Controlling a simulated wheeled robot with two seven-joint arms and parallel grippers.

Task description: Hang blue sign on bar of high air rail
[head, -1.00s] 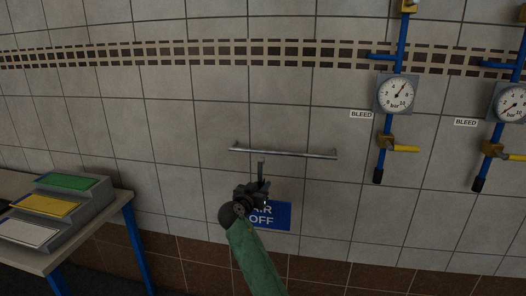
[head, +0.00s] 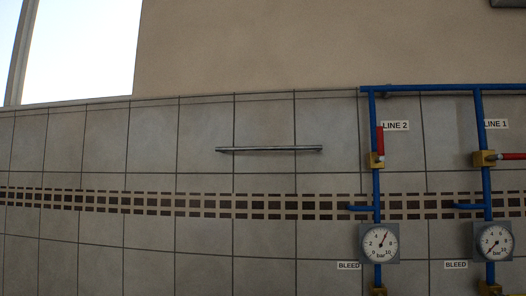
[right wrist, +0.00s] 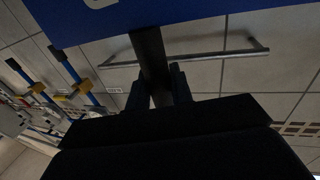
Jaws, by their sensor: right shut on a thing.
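A steel bar (head: 269,149) is fixed level on the tiled wall in the head view, above the brown tile band. Nothing hangs on it. In the right wrist view the blue sign (right wrist: 180,12) fills the top edge, with part of a white letter showing; most of it is cut off. My right gripper (right wrist: 160,88) is shut on a dark stem of the blue sign (right wrist: 148,55). Behind the stem, a steel bar (right wrist: 200,56) runs across the wall, apart from the gripper as far as I can tell. My left gripper is in neither view.
Blue pipes (head: 376,250) with red-handled valves stand right of the bar in the head view, labelled LINE 2 (head: 396,125) and LINE 1 (head: 496,124). Pressure gauges (head: 379,243) sit below. A bright window (head: 75,50) is at upper left. The wall left of the bar is clear.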

